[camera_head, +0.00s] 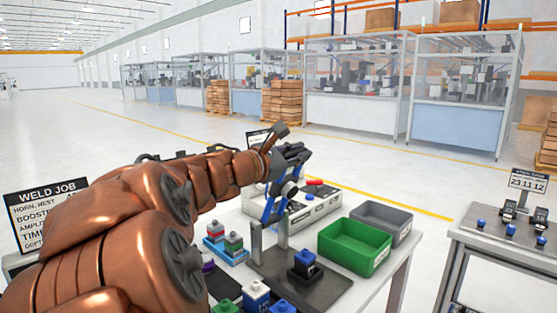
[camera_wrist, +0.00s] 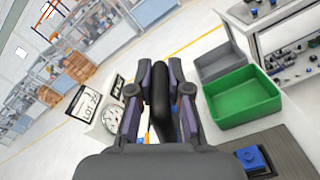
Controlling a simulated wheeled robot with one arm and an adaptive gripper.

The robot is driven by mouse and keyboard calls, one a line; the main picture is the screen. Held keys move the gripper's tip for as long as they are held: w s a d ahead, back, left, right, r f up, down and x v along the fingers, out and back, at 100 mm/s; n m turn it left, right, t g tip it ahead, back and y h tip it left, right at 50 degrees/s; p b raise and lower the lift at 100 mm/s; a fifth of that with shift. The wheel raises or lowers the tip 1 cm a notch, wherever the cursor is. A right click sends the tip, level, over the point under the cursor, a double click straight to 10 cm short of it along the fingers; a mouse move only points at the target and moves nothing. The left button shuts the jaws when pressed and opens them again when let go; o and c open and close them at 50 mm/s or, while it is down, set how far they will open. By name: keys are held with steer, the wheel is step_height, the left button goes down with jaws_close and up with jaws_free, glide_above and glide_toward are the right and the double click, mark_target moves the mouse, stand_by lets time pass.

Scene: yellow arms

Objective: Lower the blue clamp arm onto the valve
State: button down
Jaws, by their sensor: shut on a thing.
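The blue clamp arm (camera_head: 268,208) stands raised and steeply tilted above the two grey posts of its fixture (camera_head: 256,243). My gripper (camera_head: 292,160) is at the upper end of the clamp arm. In the wrist view my gripper (camera_wrist: 160,75) is shut on a black handle (camera_wrist: 160,97) between its fingers. The valve (camera_head: 304,265), a black block with a blue top, sits on the dark base plate (camera_head: 330,293), apart from the raised arm. Its blue top also shows in the wrist view (camera_wrist: 251,157) at the lower right. Part of the clamp arm is hidden by my gripper.
A green bin (camera_head: 352,262) and a grey bin (camera_head: 398,222) stand right of the fixture. A pale box (camera_head: 318,210) with a red part is behind it. Several small coloured blocks (camera_head: 233,243) lie at left. Another table (camera_head: 500,245) stands at far right.

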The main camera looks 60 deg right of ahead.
steer(key=s+a+f+m+b, duration=0.2)
steer(key=s+f+m+b, duration=0.4)
steer(key=f+b, duration=0.2)
steer(key=s+a+f+m+b, duration=0.2)
steer(key=s+f+m+b, duration=0.4)
steer(key=f+b, duration=0.3)
steer(key=shift+s+a+f+b, duration=0.2)
steer(key=shift+a+f+b, duration=0.1)
steer(key=shift+b, duration=1.6)
steer(key=c, duration=1.1)
jaws_free()
steer(key=shift+r, duration=0.1)
